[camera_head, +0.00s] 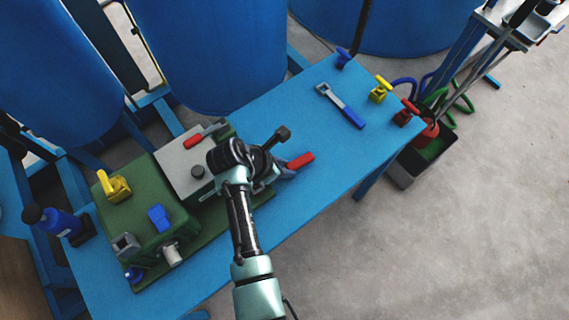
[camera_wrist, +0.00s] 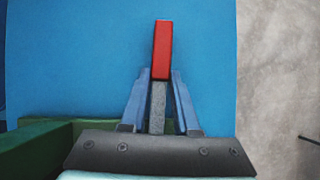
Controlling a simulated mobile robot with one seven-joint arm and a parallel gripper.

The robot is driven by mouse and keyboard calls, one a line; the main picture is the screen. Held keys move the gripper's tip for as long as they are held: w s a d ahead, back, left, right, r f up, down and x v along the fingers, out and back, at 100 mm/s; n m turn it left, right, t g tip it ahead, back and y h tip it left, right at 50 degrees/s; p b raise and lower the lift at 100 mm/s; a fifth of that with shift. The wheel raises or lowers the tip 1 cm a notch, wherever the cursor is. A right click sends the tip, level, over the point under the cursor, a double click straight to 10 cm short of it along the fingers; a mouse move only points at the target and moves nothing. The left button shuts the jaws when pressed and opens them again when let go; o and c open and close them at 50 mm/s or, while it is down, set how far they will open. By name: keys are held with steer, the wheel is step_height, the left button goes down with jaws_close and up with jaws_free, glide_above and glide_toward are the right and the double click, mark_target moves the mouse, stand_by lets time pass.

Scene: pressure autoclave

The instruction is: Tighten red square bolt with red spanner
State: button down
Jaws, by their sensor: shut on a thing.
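My gripper (camera_head: 284,167) is over the front edge of the blue table, beside the right end of the green-based machine. In the wrist view its two blue fingers (camera_wrist: 160,76) are shut on the red spanner (camera_wrist: 162,48). They sit either side of it where the red handle meets the grey shank. The red handle (camera_head: 301,160) points away from the wrist, to the right in the head view. The spanner's jaw end is hidden by the gripper and arm. I cannot make out the red square bolt; my arm covers part of the machine.
A blue-handled spanner (camera_head: 346,109) lies on the blue table (camera_head: 300,110). Blue (camera_head: 343,58), yellow (camera_head: 379,90) and red (camera_head: 406,113) valves stand at its right end.

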steer(key=shift+r, duration=0.2)
steer(key=shift+r+p, duration=2.35)
steer(key=shift+p, duration=0.6)
